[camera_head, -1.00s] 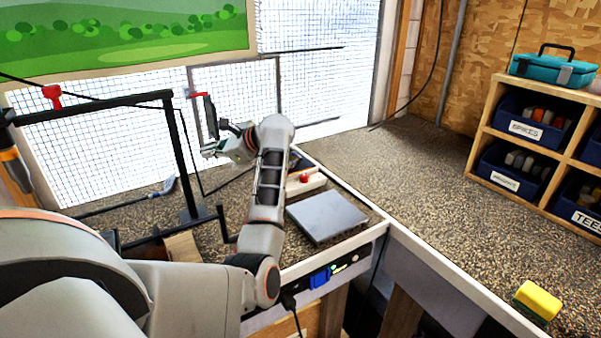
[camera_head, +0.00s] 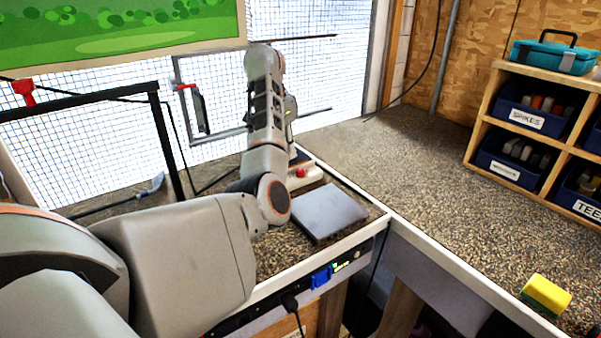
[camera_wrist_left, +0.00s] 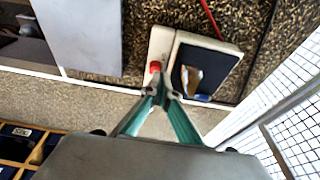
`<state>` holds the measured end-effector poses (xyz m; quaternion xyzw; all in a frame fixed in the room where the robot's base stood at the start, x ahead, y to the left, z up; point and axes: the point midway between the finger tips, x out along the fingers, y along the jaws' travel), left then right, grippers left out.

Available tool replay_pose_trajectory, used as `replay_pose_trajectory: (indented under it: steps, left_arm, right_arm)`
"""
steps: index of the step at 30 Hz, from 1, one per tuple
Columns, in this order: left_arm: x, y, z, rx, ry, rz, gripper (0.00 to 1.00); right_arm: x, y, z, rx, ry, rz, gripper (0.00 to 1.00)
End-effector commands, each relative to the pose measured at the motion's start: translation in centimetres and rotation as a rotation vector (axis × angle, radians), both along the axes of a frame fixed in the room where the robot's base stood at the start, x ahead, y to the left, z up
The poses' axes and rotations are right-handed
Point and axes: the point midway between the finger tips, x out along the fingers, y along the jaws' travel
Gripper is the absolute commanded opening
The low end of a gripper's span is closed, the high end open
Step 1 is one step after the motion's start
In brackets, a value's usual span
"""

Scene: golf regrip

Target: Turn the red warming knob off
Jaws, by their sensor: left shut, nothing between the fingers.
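The red knob (camera_head: 300,172) sits on a cream-coloured base (camera_head: 312,178) beside a grey flat plate (camera_head: 328,212) on the bench. In the left wrist view the red knob (camera_wrist_left: 155,67) shows just past the fingertips, on the cream unit (camera_wrist_left: 161,43) that carries a black pad (camera_wrist_left: 205,66). My left gripper (camera_wrist_left: 164,88) is shut and empty, its two teal fingers meeting close to the knob. I cannot tell whether they touch it. In the head view my arm mostly hides this gripper. My right gripper is in neither view.
A black frame (camera_head: 165,140) with a red-handled clamp (camera_head: 23,92) stands at the left. A wire mesh screen (camera_head: 95,145) is behind. Shelf bins (camera_head: 510,160) and a yellow sponge (camera_head: 546,292) are at the right. The right bench top is mostly clear.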

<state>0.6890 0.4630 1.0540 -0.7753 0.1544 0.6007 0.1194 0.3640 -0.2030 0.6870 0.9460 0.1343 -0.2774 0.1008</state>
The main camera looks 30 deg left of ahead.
Motion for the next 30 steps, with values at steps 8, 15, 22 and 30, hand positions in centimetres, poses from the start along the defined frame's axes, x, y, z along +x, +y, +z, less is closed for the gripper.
replay_pose_trajectory:
  steps: [8,15,22,30]
  left_arm:
    - [0.0,0.0,-4.0,0.001,0.002,0.000,0.00]
    - [0.0,0.1,-5.5,0.003,0.002,0.000,0.00]
    - [0.0,0.1,-5.3,0.003,0.001,0.000,0.00]
    - [0.0,0.1,-5.3,0.003,0.001,0.000,0.00]
  right_arm:
    - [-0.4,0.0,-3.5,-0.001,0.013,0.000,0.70]
    - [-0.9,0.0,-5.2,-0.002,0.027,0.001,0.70]
    - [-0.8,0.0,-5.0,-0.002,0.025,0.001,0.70]
    - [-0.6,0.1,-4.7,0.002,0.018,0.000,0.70]
